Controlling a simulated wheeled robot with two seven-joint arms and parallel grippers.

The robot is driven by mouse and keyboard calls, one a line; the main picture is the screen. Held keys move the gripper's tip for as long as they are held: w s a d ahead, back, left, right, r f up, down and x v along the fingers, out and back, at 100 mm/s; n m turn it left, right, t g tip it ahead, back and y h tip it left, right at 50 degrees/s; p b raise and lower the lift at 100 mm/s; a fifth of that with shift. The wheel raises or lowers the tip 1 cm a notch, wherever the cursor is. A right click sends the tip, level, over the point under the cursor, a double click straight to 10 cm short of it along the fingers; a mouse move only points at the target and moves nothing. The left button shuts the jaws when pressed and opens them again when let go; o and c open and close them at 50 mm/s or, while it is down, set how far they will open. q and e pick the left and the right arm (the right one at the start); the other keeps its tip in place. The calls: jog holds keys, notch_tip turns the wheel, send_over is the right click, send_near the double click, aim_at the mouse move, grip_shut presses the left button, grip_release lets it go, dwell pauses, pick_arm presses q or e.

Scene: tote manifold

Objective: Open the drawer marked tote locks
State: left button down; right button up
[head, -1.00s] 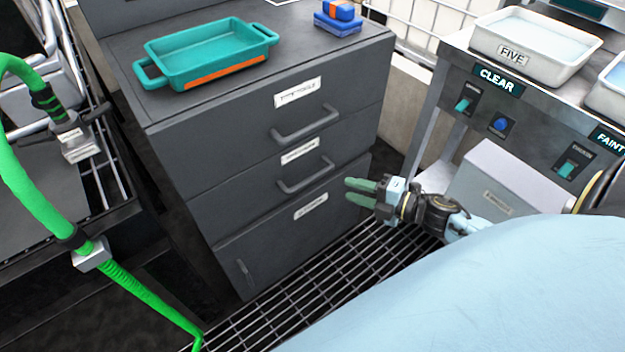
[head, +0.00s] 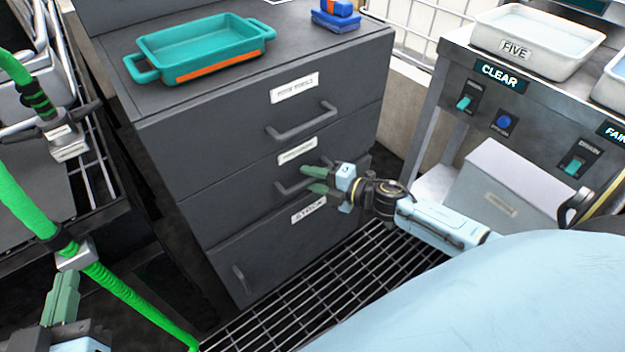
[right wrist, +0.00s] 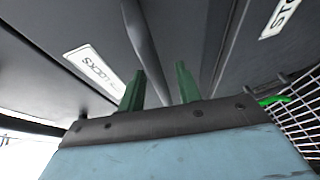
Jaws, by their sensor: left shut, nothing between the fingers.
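The dark grey cabinet (head: 165,165) has three stacked fronts, all closed. The middle drawer's label (head: 297,151) is too small to read in the head view; in the right wrist view a label (right wrist: 95,68) appears to end in "LOCKS". My right gripper (head: 310,179) is open at the middle drawer's bar handle (head: 284,189), its fingers partly hiding it. In the right wrist view the handle (right wrist: 146,50) runs just ahead of the gap between the fingers (right wrist: 160,88); contact cannot be told. My left gripper (head: 64,290) is shut and empty at lower left, away from the cabinet.
The top drawer has its own handle (head: 302,122); the bottom front is marked "STOCK" (head: 309,209). A teal tray (head: 205,50) and blue blocks (head: 336,20) sit on top. A green hose (head: 110,278) crosses the left.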

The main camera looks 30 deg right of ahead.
jog(key=shift+c, duration=0.4)
grip_shut()
